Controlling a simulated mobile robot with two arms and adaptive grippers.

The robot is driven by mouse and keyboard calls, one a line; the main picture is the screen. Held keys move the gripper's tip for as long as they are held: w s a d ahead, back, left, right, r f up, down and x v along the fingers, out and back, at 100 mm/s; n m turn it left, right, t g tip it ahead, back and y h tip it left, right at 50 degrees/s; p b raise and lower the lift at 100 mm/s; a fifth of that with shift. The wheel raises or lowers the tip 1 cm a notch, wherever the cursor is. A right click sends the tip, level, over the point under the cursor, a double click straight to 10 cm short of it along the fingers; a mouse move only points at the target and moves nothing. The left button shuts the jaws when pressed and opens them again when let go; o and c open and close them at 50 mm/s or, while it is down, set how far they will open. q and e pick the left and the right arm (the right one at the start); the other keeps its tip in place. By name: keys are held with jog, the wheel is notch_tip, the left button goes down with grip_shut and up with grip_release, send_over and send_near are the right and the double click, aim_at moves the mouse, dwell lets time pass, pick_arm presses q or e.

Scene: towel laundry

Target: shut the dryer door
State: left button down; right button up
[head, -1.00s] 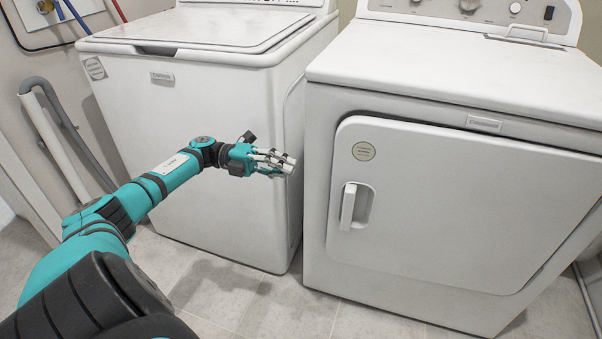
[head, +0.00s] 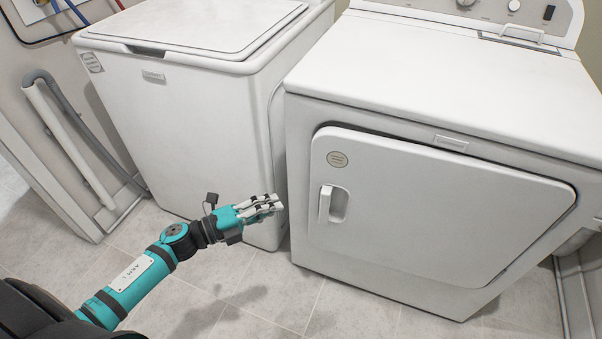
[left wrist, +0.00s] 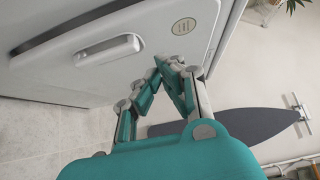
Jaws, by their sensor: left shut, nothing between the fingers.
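The white dryer door (head: 430,215) is on the front of the dryer (head: 450,90) at the right in the head view. It looks closed against the dryer's front, though I cannot tell whether it is latched. Its handle (head: 325,204) is on the door's left side; it also shows in the left wrist view (left wrist: 107,48). My left gripper (head: 279,204) is shut and empty, to the left of the handle and apart from it, in front of the gap between the machines. In the left wrist view its fingers (left wrist: 168,62) point toward the door. My right gripper is out of view.
A white washer (head: 190,120) with its lid down stands left of the dryer. A grey hose (head: 72,125) runs along the left wall. The tiled floor (head: 270,285) in front is clear. A dark ironing board (left wrist: 235,125) shows in the left wrist view.

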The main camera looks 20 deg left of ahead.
pick_arm(q)
jog(key=x, duration=0.4)
jog(key=w+a+x, duration=0.1)
jog(key=x, duration=0.3)
jog(key=a+x, duration=0.1)
jog(key=x, duration=0.3)
jog(key=shift+w, duration=0.45)
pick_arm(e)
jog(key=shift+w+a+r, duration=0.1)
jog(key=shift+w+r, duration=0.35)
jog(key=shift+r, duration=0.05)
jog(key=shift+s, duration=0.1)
